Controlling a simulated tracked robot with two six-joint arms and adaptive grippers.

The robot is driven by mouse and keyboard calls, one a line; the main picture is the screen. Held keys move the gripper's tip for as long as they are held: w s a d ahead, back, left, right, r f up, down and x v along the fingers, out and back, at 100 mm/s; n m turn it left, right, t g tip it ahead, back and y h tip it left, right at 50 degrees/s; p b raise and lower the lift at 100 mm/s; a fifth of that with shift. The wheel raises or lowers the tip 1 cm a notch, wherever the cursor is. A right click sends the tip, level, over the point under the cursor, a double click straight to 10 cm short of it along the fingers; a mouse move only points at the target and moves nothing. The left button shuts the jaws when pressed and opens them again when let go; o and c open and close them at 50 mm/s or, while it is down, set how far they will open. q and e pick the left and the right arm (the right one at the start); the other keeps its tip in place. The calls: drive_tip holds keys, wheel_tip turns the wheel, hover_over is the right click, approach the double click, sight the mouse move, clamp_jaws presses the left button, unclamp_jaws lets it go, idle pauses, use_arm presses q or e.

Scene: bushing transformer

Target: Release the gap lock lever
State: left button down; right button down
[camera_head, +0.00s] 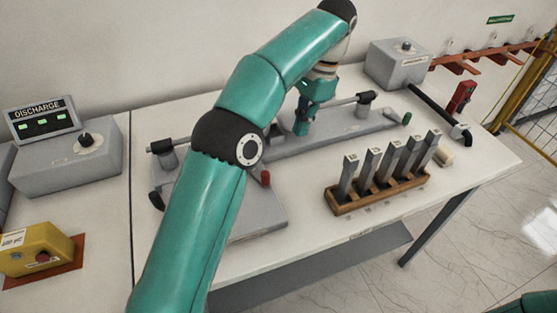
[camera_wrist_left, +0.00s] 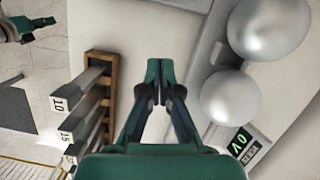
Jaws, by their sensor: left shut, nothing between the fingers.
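My left gripper (camera_head: 301,122) is shut and empty, pointing down over the grey sphere-gap bench (camera_head: 340,130) near the table's middle. In the left wrist view its fingertips (camera_wrist_left: 160,72) meet over bare white tabletop, between a wooden rack and two shiny metal spheres (camera_wrist_left: 268,28). A red-tipped knob (camera_head: 265,178) shows just right of my left arm, and a green-tipped knob (camera_head: 406,118) at the bench's right end. I cannot tell which is the gap lock lever. My left arm hides part of the bench. A teal part of my right arm (camera_wrist_left: 18,28) shows at the wrist view's top left.
A wooden rack (camera_head: 345,208) of several numbered grey gauge blocks stands front right. A grey control box (camera_head: 70,160) with a DISCHARGE display and a yellow box (camera_head: 38,250) stand at the left. Another grey box (camera_head: 398,64) is at the back.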

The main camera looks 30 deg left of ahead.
use_arm(q)
drive_tip(key=b+x, duration=0.4)
drive_tip(key=x, duration=0.6)
drive_tip(key=shift+s, duration=0.1)
drive_tip(key=s, duration=0.1)
drive_tip(key=s+a, duration=0.1)
drive_tip(key=shift+s+a+b, duration=0.2)
drive_tip(key=shift+s+b, duration=0.05)
drive_tip(key=shift+b, duration=0.1)
drive_tip(key=shift+s+a, duration=0.3)
drive_tip(key=shift+s, duration=0.1)
drive_tip(key=shift+a, duration=0.15)
drive_tip(key=shift+s+r, duration=0.1)
drive_tip(key=shift+s+d+m, duration=0.1)
drive_tip(key=shift+d+m, duration=0.1)
drive_tip(key=shift+m, duration=0.1)
